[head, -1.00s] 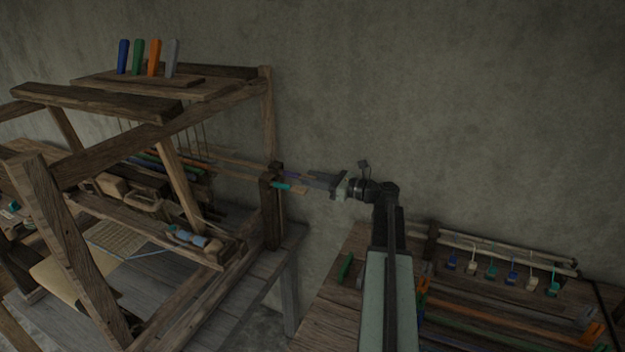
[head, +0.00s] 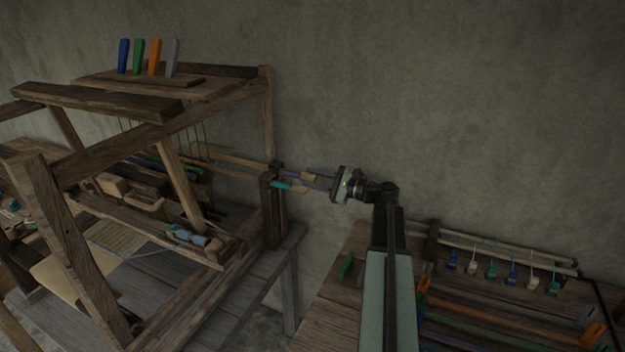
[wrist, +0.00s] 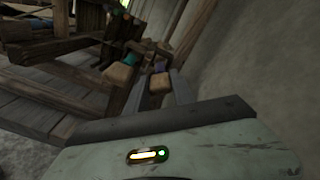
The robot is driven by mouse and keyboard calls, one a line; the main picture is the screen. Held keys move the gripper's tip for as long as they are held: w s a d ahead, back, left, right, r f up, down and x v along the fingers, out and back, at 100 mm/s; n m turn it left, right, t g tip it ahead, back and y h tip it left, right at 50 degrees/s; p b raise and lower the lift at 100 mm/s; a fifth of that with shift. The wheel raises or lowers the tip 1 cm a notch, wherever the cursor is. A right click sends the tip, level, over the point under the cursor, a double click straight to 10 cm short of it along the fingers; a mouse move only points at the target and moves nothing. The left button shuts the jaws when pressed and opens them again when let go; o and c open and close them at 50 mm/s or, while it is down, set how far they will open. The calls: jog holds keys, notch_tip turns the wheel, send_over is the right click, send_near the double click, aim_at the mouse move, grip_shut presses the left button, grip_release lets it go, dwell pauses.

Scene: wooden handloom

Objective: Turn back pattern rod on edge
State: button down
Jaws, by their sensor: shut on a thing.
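The back pattern rod (head: 293,173) has a purple collar and a tan end, and sticks out sideways from the loom's right post. Its tan end shows between my fingers in the wrist view (wrist: 160,83), with the purple collar just beyond. My gripper (head: 310,180) is shut on that end, with one finger on each side. A second rod with a teal collar (head: 281,186) and tan end sticks out just in front and below. In the wrist view its tan end (wrist: 118,75) lies left of my left finger, close to it.
The loom's right post (head: 269,212) stands just left of the rod ends. The wall (head: 430,120) is behind. A bench (head: 325,310) with a rack of hanging coloured tags (head: 492,270) stands at the right. Blue, green, orange and grey pegs (head: 138,57) stand on the loom's top.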

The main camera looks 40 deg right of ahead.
jog(key=n, duration=0.5)
jog(key=shift+a+f, duration=0.1)
jog(key=n, duration=0.5)
jog(key=shift+f, duration=0.1)
jog(key=shift+n, duration=0.3)
jog(key=c, duration=1.4)
grip_release()
jog(key=shift+o, duration=0.2)
jog(key=v, duration=0.7)
jog(key=shift+s+d, duration=0.2)
jog(key=shift+s, duration=0.15)
